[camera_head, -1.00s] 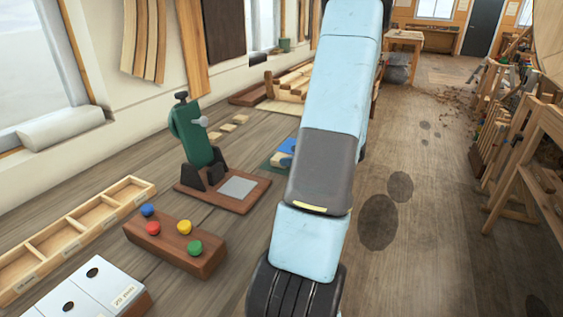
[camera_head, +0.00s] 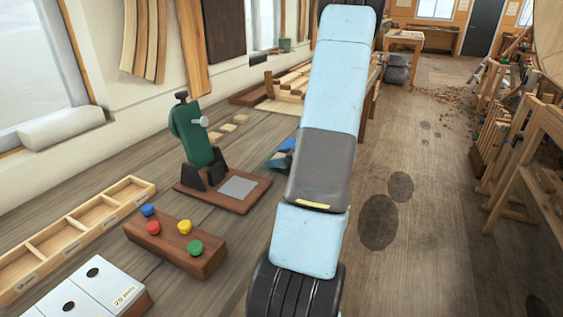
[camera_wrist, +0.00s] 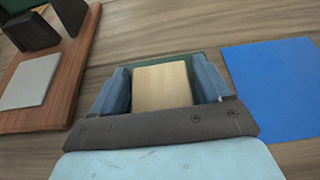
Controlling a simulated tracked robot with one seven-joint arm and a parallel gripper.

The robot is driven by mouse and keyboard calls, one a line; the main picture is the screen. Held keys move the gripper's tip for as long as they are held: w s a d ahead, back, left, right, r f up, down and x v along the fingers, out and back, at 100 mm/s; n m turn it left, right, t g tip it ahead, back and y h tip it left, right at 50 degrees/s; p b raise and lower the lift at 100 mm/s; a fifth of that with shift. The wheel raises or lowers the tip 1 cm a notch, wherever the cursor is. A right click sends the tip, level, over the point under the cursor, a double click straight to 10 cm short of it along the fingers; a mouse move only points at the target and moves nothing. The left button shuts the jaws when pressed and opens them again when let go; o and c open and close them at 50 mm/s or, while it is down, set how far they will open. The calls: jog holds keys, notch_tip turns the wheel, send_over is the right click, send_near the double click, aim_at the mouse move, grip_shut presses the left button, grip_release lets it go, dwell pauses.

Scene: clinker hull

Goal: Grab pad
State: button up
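A pale wooden block (camera_wrist: 162,86), likely the pad, lies between my gripper's two blue fingers in the wrist view. A strip of green shows around its far edge. My gripper (camera_wrist: 162,84) is open, with one finger on each side of the block and narrow gaps; I cannot tell whether either finger touches it.
A blue sheet (camera_wrist: 275,85) lies right of the gripper. A wooden base (camera_head: 222,193) carrying a green device (camera_head: 192,137) and a grey plate (camera_head: 238,187) stands left. Nearer are a block with coloured knobs (camera_head: 176,246) and a compartment tray (camera_head: 85,228).

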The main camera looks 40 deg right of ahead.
jog(key=c, duration=0.7)
jog(key=shift+c, duration=0.2)
